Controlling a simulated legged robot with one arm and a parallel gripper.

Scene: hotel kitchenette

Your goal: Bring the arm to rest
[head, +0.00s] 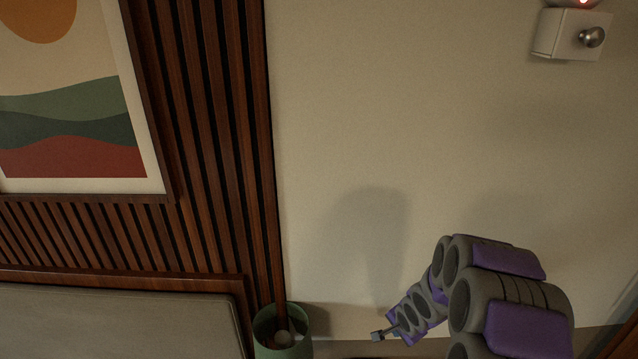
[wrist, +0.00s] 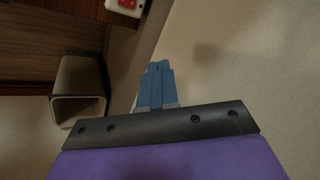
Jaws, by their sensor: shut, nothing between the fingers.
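My gripper (head: 378,335) shows at the bottom of the head view, at the end of my grey and purple arm. The arm is bent, and its end points left and a little down. In the wrist view my gripper (wrist: 158,68) shows as blue fingers side by side, shut with nothing between them. The gripper is apart from everything around it, to the right of a green bin in the head view.
The green round bin (head: 264,341) stands by the slatted wood panel (head: 220,130). A framed picture (head: 75,185) hangs at the left. A white box with a knob (head: 560,35) is on the beige wall. The wrist view shows an open box-shaped container (wrist: 80,78).

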